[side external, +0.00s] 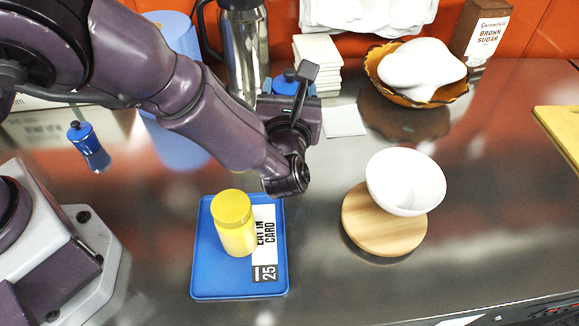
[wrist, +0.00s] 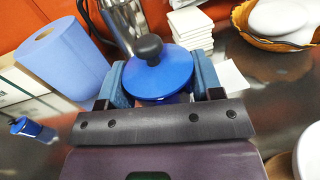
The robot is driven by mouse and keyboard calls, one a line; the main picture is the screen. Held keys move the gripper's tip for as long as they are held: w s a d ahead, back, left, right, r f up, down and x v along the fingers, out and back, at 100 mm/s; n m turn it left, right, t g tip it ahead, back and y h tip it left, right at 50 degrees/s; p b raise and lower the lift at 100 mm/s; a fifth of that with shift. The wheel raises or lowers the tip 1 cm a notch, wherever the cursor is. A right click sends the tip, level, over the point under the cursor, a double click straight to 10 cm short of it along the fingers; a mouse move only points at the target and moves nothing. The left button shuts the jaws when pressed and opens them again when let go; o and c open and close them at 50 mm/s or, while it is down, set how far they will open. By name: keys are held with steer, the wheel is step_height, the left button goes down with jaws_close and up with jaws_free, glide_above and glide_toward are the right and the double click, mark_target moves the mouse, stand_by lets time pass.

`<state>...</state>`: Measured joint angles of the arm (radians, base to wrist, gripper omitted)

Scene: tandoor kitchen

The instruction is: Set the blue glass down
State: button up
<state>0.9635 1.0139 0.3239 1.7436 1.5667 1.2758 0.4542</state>
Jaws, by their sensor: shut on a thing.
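My gripper (wrist: 160,82) points toward the back of the counter, with its two blue-padded fingers on either side of a blue thing. I take this for the blue glass (wrist: 172,80); its round blue top with a black knob shows between the fingers in the wrist view. My gripper is shut on it. Its lower part is hidden behind the hand, and I cannot tell its height above the counter. In the side view, my gripper (side external: 294,88) is largely hidden behind my wrist, with some blue showing at its end.
A white bowl (side external: 405,180) rests on a round wooden board (side external: 385,235). Behind are a steel flask (side external: 245,50), white tiles (side external: 317,62) and a basket (side external: 425,98).

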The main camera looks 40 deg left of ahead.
step_height(320, 180, down, 13)
steer(key=shift+f, duration=0.2)
stand_by(0.5)
steer(key=o, duration=1)
steer(key=shift+f, duration=0.15)
